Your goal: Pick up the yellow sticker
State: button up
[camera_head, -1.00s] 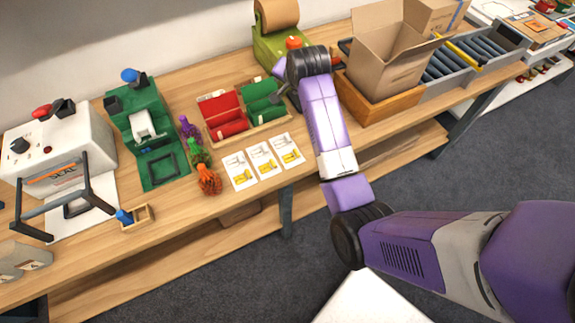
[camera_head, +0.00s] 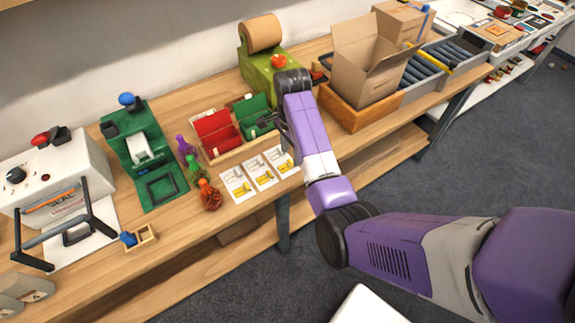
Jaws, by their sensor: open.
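Three white cards with yellow markings lie in a row near the table's front edge: a left card (camera_head: 238,185), a middle card (camera_head: 260,172) and a right card (camera_head: 281,160). The yellow areas on them are small, and I cannot tell which one is the yellow sticker. My gripper (camera_head: 264,121) is open, above the front right part of the tray with red and green pieces, just behind the cards. Its fingers are small and dark in this view. My forearm partly covers the area right of the right card.
The wooden tray (camera_head: 238,154) holds red and green pieces behind the cards. Purple, green and orange bottles (camera_head: 209,196) stand left of the cards. An open cardboard box (camera_head: 363,60) sits at right, a green dispenser (camera_head: 262,72) behind. A sealing machine (camera_head: 55,170) stands far left.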

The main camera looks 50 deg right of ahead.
aim_at(289, 165)
jog(key=shift+w+f+p, duration=0.15)
jog(key=shift+f+p, duration=0.05)
jog(key=shift+f, duration=0.95)
jog(key=shift+w+f+p, duration=0.1)
jog(key=shift+f+p, duration=0.05)
jog(key=shift+f, duration=0.95)
grip_shut()
